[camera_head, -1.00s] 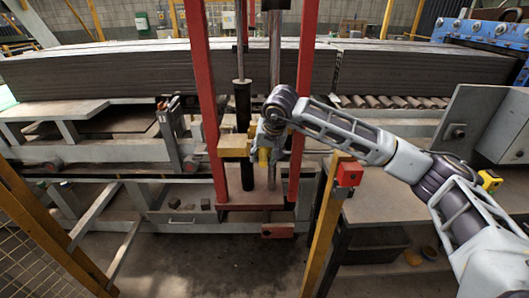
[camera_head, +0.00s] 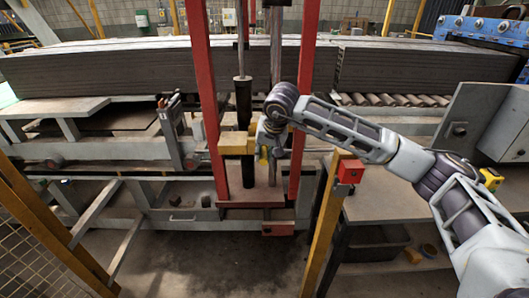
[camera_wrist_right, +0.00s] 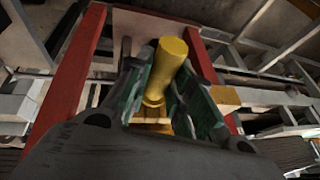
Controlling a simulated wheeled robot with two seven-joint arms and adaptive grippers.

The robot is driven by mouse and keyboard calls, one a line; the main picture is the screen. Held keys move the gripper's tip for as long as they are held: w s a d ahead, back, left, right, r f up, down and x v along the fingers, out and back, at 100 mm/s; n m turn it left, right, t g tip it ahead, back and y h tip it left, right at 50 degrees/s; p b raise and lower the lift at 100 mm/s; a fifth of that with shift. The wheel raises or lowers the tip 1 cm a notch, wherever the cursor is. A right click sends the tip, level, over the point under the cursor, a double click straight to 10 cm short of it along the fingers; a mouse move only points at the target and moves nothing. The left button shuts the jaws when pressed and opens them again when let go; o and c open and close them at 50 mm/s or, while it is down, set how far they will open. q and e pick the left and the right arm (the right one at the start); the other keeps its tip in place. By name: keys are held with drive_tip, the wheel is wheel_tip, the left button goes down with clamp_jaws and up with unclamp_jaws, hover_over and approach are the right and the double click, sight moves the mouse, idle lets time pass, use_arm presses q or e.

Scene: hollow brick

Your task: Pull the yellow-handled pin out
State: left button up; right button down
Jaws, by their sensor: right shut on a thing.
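The yellow handle of the pin (camera_wrist_right: 166,68) stands between the two fingers of my right gripper (camera_wrist_right: 160,90) in the right wrist view, and the fingers are closed on it. In the head view the yellow handle (camera_head: 264,154) shows small below the wrist, by a yellow block (camera_head: 237,144) on the red frame. My right gripper (camera_head: 268,142) is at that block, partly hidden by its own wrist. The pin's shaft is hidden, so I cannot tell how deep it sits. My left gripper is out of view.
Red uprights (camera_head: 208,110) stand on both sides of the gripper, with a dark vertical cylinder (camera_head: 245,130) close by on the left. A yellow post with a red box (camera_head: 350,171) stands below my forearm. Stacked grey slabs (camera_head: 110,70) lie behind.

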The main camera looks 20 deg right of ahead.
drive_tip(key=s+a+b, duration=0.3)
drive_tip(key=s+b, duration=0.1)
drive_tip(key=s, duration=0.9)
drive_tip(key=shift+a, duration=0.4)
idle(4.2)
drive_tip(key=shift+s, duration=0.1)
drive_tip(key=shift+s+a+b, duration=0.3)
drive_tip(key=shift+s+b, duration=0.1)
drive_tip(key=shift+s, duration=0.55)
drive_tip(key=shift+s+a+b, duration=0.25)
drive_tip(key=shift+s+b, duration=0.15)
drive_tip(key=shift+s, duration=0.5)
